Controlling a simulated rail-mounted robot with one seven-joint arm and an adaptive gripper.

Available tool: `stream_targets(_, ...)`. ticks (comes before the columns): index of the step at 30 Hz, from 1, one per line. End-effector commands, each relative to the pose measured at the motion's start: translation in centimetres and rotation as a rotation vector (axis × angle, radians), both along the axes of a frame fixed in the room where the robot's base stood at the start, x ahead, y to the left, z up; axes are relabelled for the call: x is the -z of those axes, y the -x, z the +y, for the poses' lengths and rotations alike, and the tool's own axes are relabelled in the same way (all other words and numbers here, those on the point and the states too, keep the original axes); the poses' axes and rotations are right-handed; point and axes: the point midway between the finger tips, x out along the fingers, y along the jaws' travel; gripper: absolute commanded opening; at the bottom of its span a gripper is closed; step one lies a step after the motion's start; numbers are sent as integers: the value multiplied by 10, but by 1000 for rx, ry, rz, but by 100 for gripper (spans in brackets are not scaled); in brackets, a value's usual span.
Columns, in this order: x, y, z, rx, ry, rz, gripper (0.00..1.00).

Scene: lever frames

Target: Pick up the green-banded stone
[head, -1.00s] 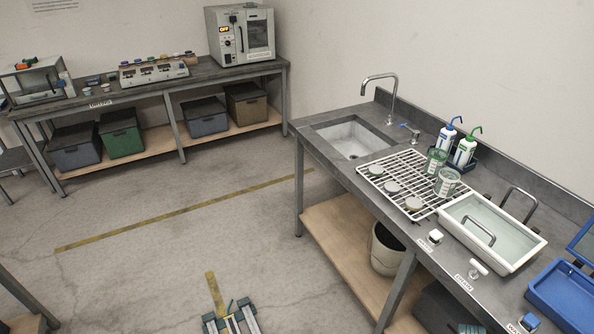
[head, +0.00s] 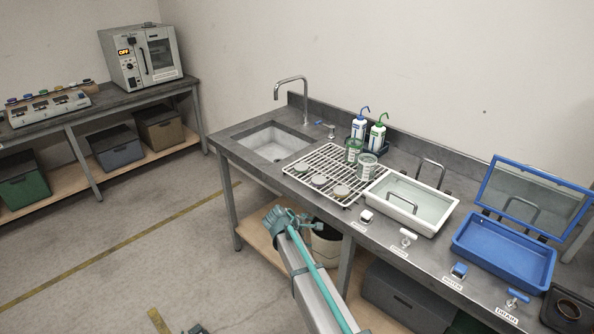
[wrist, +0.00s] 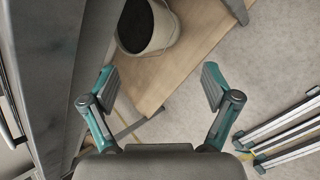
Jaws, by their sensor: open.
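Several small round stones lie on the white wire rack (head: 330,150) beside the sink: one at the back left (head: 301,168), one in the middle (head: 318,180), and one at the front right (head: 341,190). They are too small to tell which has a green band. My gripper (head: 281,217) is in front of the bench's front edge, lower than the rack and apart from the stones. In the wrist view my gripper (wrist: 159,75) is open and empty, with no stone between its fingers.
Two glass jars (head: 367,165) stand at the rack's right end, with wash bottles (head: 377,136) behind. A white tub (head: 412,202) and a blue tray (head: 503,250) are to the right, the sink (head: 272,143) to the left. A bucket (wrist: 148,27) stands on the lower shelf (wrist: 170,75).

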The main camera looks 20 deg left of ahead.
Motion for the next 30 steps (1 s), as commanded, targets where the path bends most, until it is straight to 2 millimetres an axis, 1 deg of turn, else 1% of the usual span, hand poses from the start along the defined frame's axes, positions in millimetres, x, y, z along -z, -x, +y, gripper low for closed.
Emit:
stream_targets(1,-17,-11,23,-52,28,-26,88)
stream_targets(2,-28,-15,34,-84,49,-41,88)
stream_targets(3,-44,-21,50,-131,82,-62,88)
stream_targets(5,-60,-30,60,-205,158,-83,88)
stream_targets(6,-73,-37,70,-261,216,-98,88)
stream_targets(8,-88,-48,78,-344,318,-112,88)
stream_targets(12,-127,-71,102,-530,576,-142,88)
stream_targets(15,-151,-82,116,-627,734,-153,88)
stream_targets(18,-167,-89,124,-688,846,-158,88)
stream_targets(21,-176,-93,128,-719,906,-157,88)
stream_targets(26,-174,-106,127,-729,928,-155,88)
stream_targets(30,-167,-124,123,-728,926,-155,88)
